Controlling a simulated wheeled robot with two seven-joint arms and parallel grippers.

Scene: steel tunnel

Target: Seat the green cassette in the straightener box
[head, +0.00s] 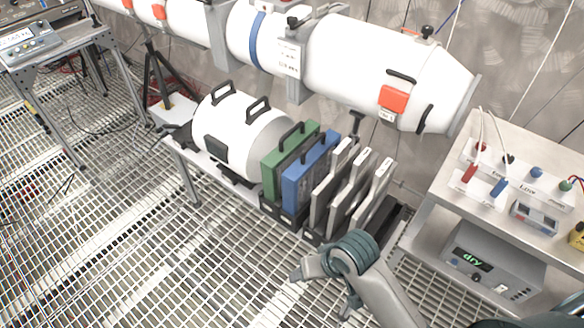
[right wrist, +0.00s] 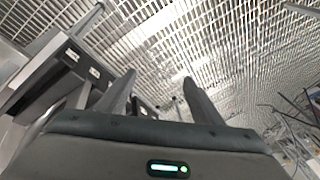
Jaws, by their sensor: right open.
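The green cassette (head: 283,158) stands upright in a dark rack on the low bench, its black handle on top. A blue cassette (head: 307,182) stands close beside it on the right. I cannot tell for certain which thing is the straightener box. My right gripper (head: 320,288) is in front of the bench, over the floor grating, apart from the cassettes. In the right wrist view its fingers (right wrist: 159,84) are spread with nothing held between them. My left gripper is not in view.
Several grey cassettes (head: 352,184) stand right of the blue one. A white cylinder section (head: 240,135) with handles lies left of the green one. The white tunnel (head: 350,70) runs above. A steel cart (head: 440,192) with instruments stands right. The front grating is clear.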

